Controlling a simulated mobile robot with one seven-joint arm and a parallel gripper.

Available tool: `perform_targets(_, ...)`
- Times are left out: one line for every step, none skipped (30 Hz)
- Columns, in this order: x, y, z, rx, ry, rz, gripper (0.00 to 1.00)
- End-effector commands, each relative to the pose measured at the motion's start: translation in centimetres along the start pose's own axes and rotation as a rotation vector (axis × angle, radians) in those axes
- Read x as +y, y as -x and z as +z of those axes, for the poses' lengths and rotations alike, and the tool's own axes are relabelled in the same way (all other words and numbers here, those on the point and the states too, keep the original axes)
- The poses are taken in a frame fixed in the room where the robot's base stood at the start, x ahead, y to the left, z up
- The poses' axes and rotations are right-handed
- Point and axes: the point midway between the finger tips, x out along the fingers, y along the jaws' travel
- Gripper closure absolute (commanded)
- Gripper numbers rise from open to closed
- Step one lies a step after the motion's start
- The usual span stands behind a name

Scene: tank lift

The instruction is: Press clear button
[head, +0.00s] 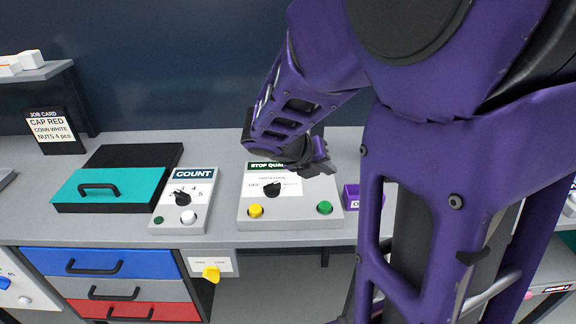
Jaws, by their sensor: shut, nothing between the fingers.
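No label that I can read says "clear", so I cannot tell which button that is. A grey panel (290,217) headed "STOP QUA…", its heading partly hidden by my arm, stands on the counter. It has a black knob (271,189), a yellow button (256,211) at left and a green button (324,208) at right. To its left is a smaller COUNT panel (166,217) with a black knob (182,198) and a white button (188,217). My gripper (322,168) is shut and empty, over the upper right of the larger panel. I cannot tell its height above the panel.
A teal-lidded black box (130,187) and a job card (52,130) stand at left. A purple bin (351,197) is right of the larger panel. Below are drawers (100,262) and a yellow knob (211,273). My arm hides much of the right side.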

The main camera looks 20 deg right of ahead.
Motion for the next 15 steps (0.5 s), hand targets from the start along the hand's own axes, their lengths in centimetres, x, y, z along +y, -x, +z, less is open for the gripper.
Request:
perform_targets(0.4, -0.6, -0.5, 0.001, 0.001, 0.000, 1.00)
perform_targets(0.6, -0.8, -0.6, 0.001, 0.001, 0.000, 1.00)
perform_targets(0.9, -1.3, -0.9, 0.000, 0.001, 0.000, 1.00)
perform_targets(1.1, -1.6, -1.1, 0.000, 0.000, 0.000, 1.00)
perform_targets(1.3, -1.8, -1.4, 0.000, -0.001, 0.000, 1.00)
perform_targets(1.6, -2.2, -1.6, 0.000, -0.001, 0.001, 1.00)
perform_targets(1.8, -2.5, -1.8, 0.000, -0.001, 0.001, 1.00)
perform_targets(2.0, -2.7, -2.0, 0.000, -0.001, 0.001, 1.00)
perform_targets(2.3, -3.1, -2.3, 0.000, 0.000, 0.001, 1.00)
perform_targets(2.4, -3.3, -2.5, 0.000, 0.000, 0.000, 1.00)
perform_targets(2.6, -3.6, -2.7, 0.000, 0.001, 0.000, 1.00)
perform_targets(2.9, -3.9, -2.9, 0.000, 0.001, 0.000, 1.00)
perform_targets(3.0, -4.2, -3.1, 0.000, 0.001, 0.000, 1.00)
perform_targets(3.1, -4.3, -3.2, 0.001, 0.002, 0.000, 1.00)
perform_targets(3.4, -4.6, -3.4, 0.001, 0.001, 0.000, 1.00)
